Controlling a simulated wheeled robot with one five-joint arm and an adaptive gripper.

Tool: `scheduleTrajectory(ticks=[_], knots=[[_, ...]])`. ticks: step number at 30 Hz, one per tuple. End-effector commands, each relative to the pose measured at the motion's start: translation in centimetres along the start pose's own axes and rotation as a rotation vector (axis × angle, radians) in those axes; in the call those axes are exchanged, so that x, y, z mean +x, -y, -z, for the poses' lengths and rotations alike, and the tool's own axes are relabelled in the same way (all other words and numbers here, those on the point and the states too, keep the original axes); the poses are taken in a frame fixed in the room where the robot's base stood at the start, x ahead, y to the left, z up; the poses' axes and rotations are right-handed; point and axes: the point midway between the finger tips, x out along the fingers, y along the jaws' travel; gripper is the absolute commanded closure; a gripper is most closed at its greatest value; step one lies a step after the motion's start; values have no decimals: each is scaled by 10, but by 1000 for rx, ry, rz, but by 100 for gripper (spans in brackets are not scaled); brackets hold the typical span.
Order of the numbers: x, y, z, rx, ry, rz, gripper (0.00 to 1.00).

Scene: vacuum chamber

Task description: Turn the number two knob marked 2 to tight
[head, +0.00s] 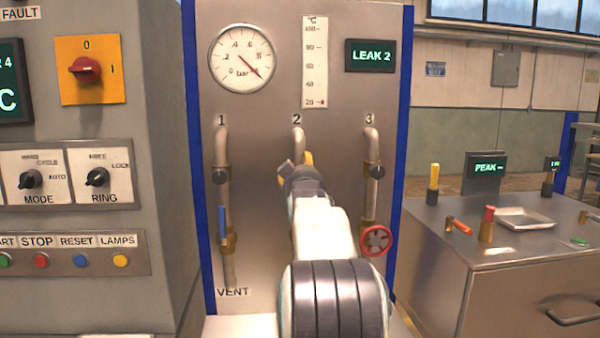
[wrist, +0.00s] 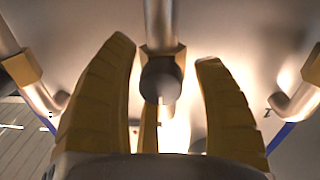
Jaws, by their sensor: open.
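The pipe marked 2 (head: 297,138) runs down the middle of the steel panel in the head view, under the label 2. Its knob is hidden there behind my arm and gripper (head: 296,162). In the wrist view, a dark round knob (wrist: 160,80) sits on a brass fitting (wrist: 178,55) of the middle pipe. My gripper (wrist: 165,50) is open, with one yellow finger to the left of the knob and one to the right. Gaps show between the knob and both fingers. How deep the knob lies between them is hard to tell.
Pipes 1 (head: 221,150) and 3 (head: 371,145) flank it, each with a dark knob. Below are a blue lever (head: 222,225) and a red handwheel (head: 376,240). A display (head: 370,55) reads LEAK 2. A control cabinet (head: 150,235) stands left, a steel bench (head: 450,235) right.

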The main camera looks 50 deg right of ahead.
Motion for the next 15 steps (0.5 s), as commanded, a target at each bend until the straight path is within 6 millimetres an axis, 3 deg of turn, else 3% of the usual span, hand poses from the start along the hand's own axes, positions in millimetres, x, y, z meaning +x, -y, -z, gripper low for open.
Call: scheduleTrajectory(ticks=[6,15], knots=[[0,0,0,0,0,0,37],[0,0,0,0,0,0,64]])
